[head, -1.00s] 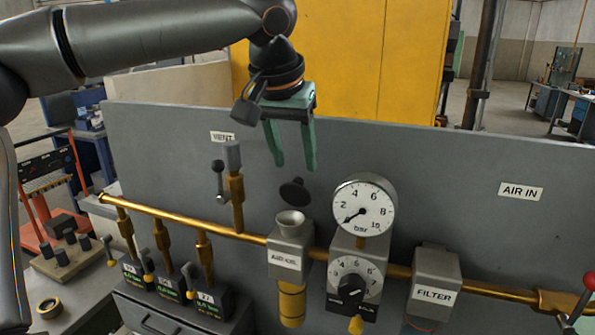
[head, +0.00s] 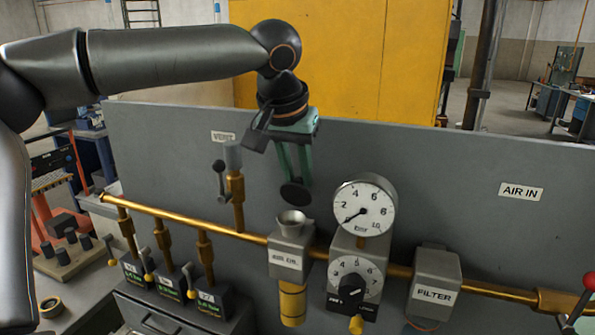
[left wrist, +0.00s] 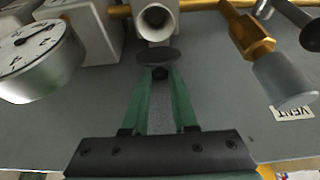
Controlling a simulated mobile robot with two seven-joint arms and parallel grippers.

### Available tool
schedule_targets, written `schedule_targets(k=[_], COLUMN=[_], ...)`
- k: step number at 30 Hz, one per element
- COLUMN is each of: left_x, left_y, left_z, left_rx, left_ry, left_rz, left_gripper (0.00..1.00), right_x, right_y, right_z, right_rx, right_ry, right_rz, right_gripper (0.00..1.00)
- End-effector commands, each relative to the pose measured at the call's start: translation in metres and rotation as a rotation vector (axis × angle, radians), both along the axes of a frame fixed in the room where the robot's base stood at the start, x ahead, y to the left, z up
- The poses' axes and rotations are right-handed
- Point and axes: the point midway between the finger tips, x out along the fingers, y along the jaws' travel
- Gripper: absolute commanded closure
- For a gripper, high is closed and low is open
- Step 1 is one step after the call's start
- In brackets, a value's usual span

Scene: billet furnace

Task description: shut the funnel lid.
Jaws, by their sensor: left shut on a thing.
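The funnel lid (head: 295,194) is a small dark disc raised above the funnel (head: 292,221), whose round mouth is open on top of the grey lubricator box. My left gripper (head: 295,181) reaches down from above, its green fingers closed in on the lid's dark knob. In the left wrist view the lid (left wrist: 157,55) lies just beyond the fingertips (left wrist: 160,74), and the open funnel mouth (left wrist: 154,18) shows past it. The lid stands apart from the mouth. My right gripper is not in view.
The pressure gauge (head: 364,208) stands close to the right of the funnel. The vent valve (head: 236,185) rises at the left on the brass pipe (head: 170,217). The filter box (head: 434,278) is further right. The grey panel (head: 440,190) behind is mostly bare.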

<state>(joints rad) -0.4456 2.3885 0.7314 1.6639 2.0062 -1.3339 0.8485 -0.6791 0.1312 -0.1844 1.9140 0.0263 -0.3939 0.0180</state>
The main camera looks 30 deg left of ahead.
Motion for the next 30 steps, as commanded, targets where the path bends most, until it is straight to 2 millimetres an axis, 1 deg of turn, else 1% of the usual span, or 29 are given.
schedule_targets(k=[1,3,14,19,23,26,30], left_x=[0.0,0.0,0.0,-0.002,-0.006,-0.01,-0.018], left_y=[0.0,0.0,0.0,0.0,-0.001,-0.002,-0.004], left_z=[0.0,0.0,0.0,-0.001,-0.003,-0.005,-0.01], left_rx=[0.001,0.001,0.002,0.009,0.021,0.036,0.062], left_ry=[-0.001,-0.001,-0.003,-0.029,-0.08,-0.142,-0.255], left_rz=[0.0,0.0,0.0,0.001,0.0,-0.001,-0.002], left_gripper=[0.92,1.0,1.0,1.0,1.0,1.0,1.0], right_x=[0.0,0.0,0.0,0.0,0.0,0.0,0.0], right_y=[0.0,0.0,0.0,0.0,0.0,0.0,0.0], right_z=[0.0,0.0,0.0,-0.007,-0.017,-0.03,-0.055], right_rx=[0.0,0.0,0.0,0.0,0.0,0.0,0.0], right_ry=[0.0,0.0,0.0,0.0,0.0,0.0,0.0], right_rz=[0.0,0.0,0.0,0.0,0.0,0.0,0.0], right_gripper=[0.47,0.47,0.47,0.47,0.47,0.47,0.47])
